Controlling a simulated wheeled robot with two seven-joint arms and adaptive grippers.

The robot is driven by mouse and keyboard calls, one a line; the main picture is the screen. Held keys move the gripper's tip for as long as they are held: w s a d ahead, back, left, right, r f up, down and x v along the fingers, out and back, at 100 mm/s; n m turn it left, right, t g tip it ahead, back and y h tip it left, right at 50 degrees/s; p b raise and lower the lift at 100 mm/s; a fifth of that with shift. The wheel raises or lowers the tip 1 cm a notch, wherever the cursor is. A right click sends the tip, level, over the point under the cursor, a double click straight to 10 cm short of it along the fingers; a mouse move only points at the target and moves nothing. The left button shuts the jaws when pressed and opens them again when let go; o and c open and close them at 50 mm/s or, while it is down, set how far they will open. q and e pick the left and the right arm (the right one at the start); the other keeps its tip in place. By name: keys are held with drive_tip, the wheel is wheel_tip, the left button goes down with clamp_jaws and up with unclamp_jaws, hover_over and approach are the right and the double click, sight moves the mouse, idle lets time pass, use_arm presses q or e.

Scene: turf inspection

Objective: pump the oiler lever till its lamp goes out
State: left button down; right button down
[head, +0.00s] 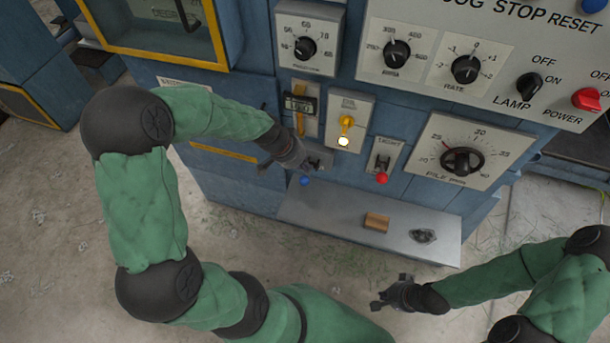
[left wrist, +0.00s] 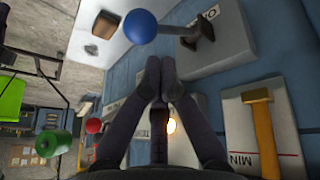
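A lever with a blue ball knob (head: 305,181) sticks out of a grey box (head: 318,158) low on the blue cabinet. The knob (left wrist: 140,26) and its rod look large in the left wrist view. My right gripper (head: 386,291) looks open and empty, in front of the shelf.
A red-knobbed lever (head: 382,178) is right of the grey box. A yellow handle (left wrist: 262,135) on a MIN plate is near my left gripper. A metal shelf (head: 335,222) below carries a wooden block (head: 377,221) and a dark part (head: 423,236). Dials (head: 462,160) are at right.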

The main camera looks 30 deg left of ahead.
idle(0.8)
use_arm(q)
drive_tip(key=shift+s+f+b, duration=0.15)
drive_tip(key=shift+f+b, duration=0.25)
drive_tip(key=shift+b, duration=0.1)
